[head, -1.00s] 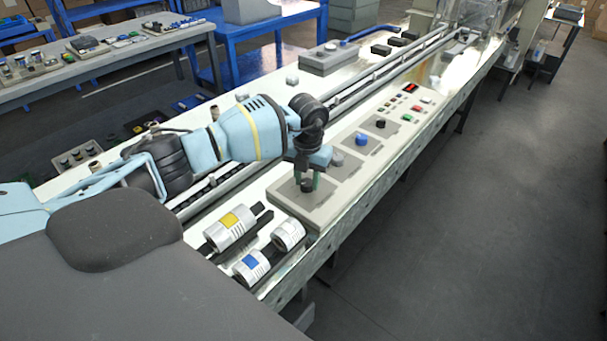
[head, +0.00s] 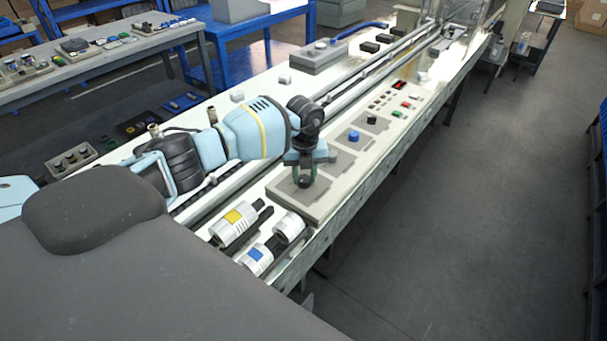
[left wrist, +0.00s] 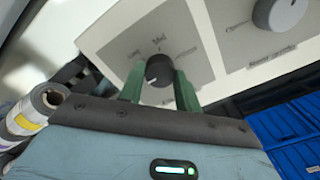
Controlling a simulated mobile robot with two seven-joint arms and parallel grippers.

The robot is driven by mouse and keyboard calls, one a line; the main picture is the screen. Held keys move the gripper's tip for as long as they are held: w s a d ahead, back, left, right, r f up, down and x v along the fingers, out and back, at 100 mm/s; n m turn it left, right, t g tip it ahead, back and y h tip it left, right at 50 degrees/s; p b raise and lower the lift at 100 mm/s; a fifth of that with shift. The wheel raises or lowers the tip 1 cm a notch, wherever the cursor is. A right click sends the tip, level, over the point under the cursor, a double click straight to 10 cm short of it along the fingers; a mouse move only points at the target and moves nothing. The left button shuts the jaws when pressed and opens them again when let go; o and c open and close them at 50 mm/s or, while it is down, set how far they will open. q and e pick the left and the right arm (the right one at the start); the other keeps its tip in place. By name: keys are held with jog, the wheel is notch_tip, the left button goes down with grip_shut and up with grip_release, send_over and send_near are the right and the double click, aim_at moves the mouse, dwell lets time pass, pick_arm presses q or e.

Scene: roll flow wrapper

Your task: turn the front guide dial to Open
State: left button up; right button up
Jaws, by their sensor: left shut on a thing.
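A black round dial (left wrist: 159,69) with a pale mark on its face sits on a pale control panel (left wrist: 100,30). The green fingers of my left gripper (left wrist: 159,84) are shut on the dial, one on each side, in the left wrist view. My right gripper is not in view.
A grey dial (left wrist: 280,13) is beside the held one in the left wrist view. A blue dial (head: 354,136) and a black knob (head: 371,119) are farther along the panel. Labelled rolls (head: 234,221) lie near the panel's near end. Rails (head: 350,78) run behind it.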

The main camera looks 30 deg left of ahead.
aim_at(305, 179)
pick_arm(q)
jog(key=o, duration=1)
jog(key=shift+r, duration=3.95)
jog(key=shift+f, duration=0.1)
